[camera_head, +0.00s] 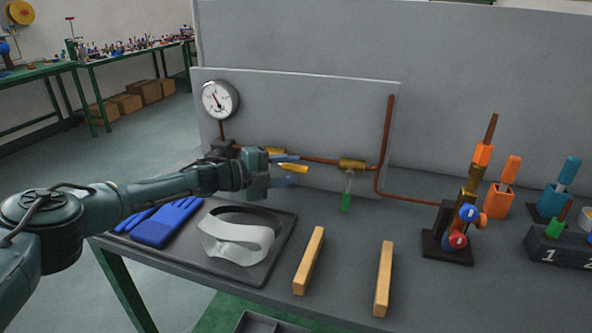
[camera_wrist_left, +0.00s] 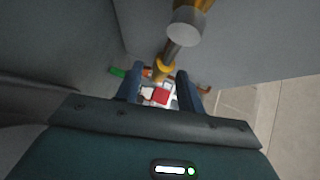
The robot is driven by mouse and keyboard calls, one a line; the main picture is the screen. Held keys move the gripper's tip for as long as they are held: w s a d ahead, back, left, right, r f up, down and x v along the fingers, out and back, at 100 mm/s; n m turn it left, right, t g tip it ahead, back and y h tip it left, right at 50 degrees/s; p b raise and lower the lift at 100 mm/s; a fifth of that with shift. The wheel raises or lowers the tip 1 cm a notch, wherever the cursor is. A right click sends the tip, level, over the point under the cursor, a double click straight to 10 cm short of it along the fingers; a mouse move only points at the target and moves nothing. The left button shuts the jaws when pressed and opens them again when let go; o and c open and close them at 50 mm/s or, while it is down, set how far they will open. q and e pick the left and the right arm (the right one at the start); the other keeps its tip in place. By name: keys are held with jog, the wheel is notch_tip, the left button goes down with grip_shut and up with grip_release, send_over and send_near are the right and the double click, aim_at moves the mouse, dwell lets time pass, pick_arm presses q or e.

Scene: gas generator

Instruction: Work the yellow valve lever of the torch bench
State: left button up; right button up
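The yellow valve lever (camera_head: 292,168) sticks out to the right, near level, below a brass valve (camera_head: 274,151) on the copper pipe of the grey panel. My left gripper (camera_head: 289,170) is at the lever, with one blue finger above it and one below. In the left wrist view the two fingers (camera_wrist_left: 160,88) stand apart, and the yellow lever end (camera_wrist_left: 163,68) shows near the gap between their tips. I cannot tell whether either finger touches it. The valve's joint to the pipe is partly hidden by my gripper. My right gripper is not in view.
A second brass valve (camera_head: 352,164) with a hanging green lever (camera_head: 346,203) sits to the right. A gauge (camera_head: 220,99) is upper left. A tray (camera_head: 283,235) with a white visor, blue gloves (camera_head: 165,222), two wooden bars (camera_head: 309,260) and a torch stand (camera_head: 447,245) occupy the bench.

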pick_arm(q)
jog(key=shift+x, duration=1.2)
grip_shut()
